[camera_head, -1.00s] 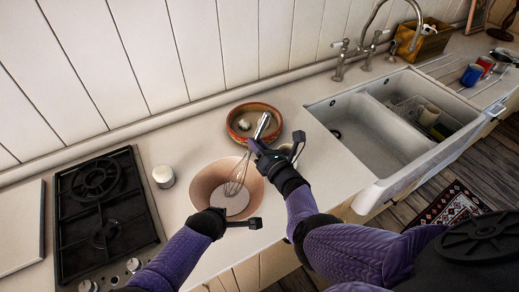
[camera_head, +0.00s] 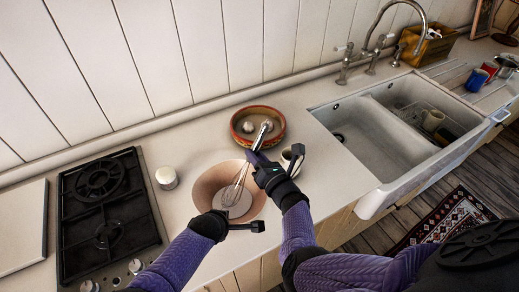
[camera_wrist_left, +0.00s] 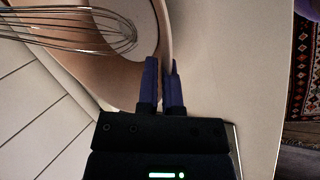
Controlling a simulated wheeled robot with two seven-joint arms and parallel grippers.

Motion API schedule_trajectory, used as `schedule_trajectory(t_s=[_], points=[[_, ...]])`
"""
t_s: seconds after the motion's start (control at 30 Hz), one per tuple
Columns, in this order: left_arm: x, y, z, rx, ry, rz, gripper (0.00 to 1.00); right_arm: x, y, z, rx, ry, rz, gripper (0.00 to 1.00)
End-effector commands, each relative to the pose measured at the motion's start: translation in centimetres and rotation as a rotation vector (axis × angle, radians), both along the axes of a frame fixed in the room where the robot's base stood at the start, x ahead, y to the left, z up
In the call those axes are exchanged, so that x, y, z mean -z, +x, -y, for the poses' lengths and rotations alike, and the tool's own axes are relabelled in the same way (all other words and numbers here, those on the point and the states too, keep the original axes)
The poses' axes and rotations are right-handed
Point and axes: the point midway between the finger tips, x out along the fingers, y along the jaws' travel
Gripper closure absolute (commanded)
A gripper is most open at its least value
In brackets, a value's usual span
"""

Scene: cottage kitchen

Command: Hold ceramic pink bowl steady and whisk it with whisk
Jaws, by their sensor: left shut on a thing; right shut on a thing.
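The ceramic pink bowl (camera_head: 212,186) stands on the counter between the stove and the sink. My left gripper (camera_head: 232,222) is at the bowl's near side. In the left wrist view its fingers (camera_wrist_left: 162,80) are shut on the bowl's rim (camera_wrist_left: 166,30). My right gripper (camera_head: 262,165) is shut on the whisk's handle (camera_head: 262,133), above the bowl's right side. The whisk (camera_head: 237,187) is tilted, with its wire loops down inside the bowl. The loops also show in the left wrist view (camera_wrist_left: 85,30). Whether they touch the bowl's bottom I cannot tell.
A red and green dish (camera_head: 276,116) with pale round things stands behind the bowl. A white cup (camera_head: 286,157) is partly hidden behind my right gripper. A white canister (camera_head: 167,178) and the black stove (camera_head: 105,210) are left; the sink (camera_head: 375,150) is right.

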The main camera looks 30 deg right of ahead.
Motion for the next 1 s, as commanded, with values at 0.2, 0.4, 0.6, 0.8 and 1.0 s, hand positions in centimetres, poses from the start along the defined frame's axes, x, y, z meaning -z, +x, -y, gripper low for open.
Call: schedule_trajectory(t_s=[0.2,0.4,0.6,0.8,1.0], points=[[0.0,0.0,0.0,-0.001,0.001,0.000,1.00,-0.1,-0.7,2.4,0.001,-0.002,0.001,1.00],[0.0,0.0,0.0,0.000,0.001,-0.001,1.00,-0.3,0.6,2.8,-0.003,-0.003,0.000,1.00],[0.0,0.0,0.0,-0.001,0.001,0.000,1.00,-2.3,0.5,1.4,0.001,-0.002,0.003,1.00],[0.0,0.0,0.0,-0.001,0.001,0.000,1.00,-5.3,0.5,1.5,0.000,-0.005,0.003,1.00],[0.0,0.0,0.0,-0.001,0.001,0.000,1.00,-8.7,0.5,1.6,0.000,-0.007,0.003,1.00]])
